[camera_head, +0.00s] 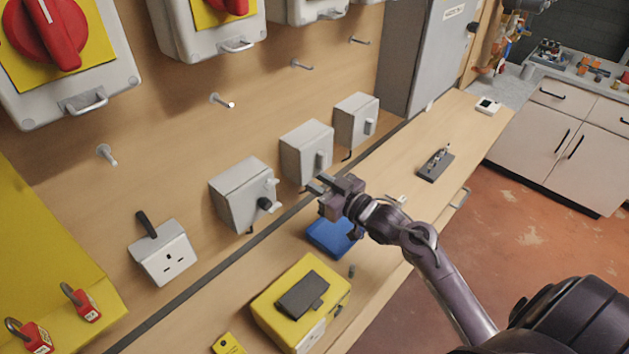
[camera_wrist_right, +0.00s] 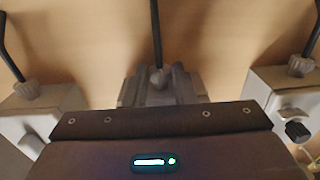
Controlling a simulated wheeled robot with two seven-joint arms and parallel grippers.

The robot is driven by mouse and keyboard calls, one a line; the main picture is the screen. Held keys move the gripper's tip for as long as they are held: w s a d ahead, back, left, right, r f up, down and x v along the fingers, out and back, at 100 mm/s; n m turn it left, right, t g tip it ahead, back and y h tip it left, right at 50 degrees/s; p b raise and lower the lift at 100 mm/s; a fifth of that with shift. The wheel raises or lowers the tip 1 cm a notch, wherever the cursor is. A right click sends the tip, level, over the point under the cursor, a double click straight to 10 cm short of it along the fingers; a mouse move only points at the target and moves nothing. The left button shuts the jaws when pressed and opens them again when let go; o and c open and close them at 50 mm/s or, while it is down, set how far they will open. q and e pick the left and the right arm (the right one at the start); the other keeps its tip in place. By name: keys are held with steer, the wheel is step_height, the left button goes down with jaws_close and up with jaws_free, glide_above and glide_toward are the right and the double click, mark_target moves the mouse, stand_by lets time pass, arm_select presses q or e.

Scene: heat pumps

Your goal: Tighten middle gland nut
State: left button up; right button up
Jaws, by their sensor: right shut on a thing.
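Three grey boxes hang in a row on the wooden wall in the head view, and the middle box (camera_head: 307,153) is by my right gripper (camera_head: 318,186). The right wrist view shows the middle gland nut (camera_wrist_right: 158,78), a small ribbed grey nut with a dark cable. The grey fingers of my right gripper (camera_wrist_right: 160,90) are around this nut and shut on it. The gripper body covers the middle box in that view. The head view does not show the nut clearly. My left gripper is not in view.
The left box (camera_head: 243,195) and right box (camera_head: 357,121) flank the middle one. Their gland nuts (camera_wrist_right: 27,90) (camera_wrist_right: 300,66) and cables show in the right wrist view. Below, the bench holds a blue item (camera_head: 330,238) and a yellow case (camera_head: 275,300).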

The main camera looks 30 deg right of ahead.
steer(key=n+y, duration=0.1)
steer(key=n+g+y+b, duration=0.1)
steer(key=shift+w+d+y, duration=0.1)
steer(key=shift+d+y, duration=0.1)
steer(key=shift+y, duration=0.2)
steer(key=o, duration=1)
steer(key=b+v, duration=0.2)
steer(key=v, duration=0.6)
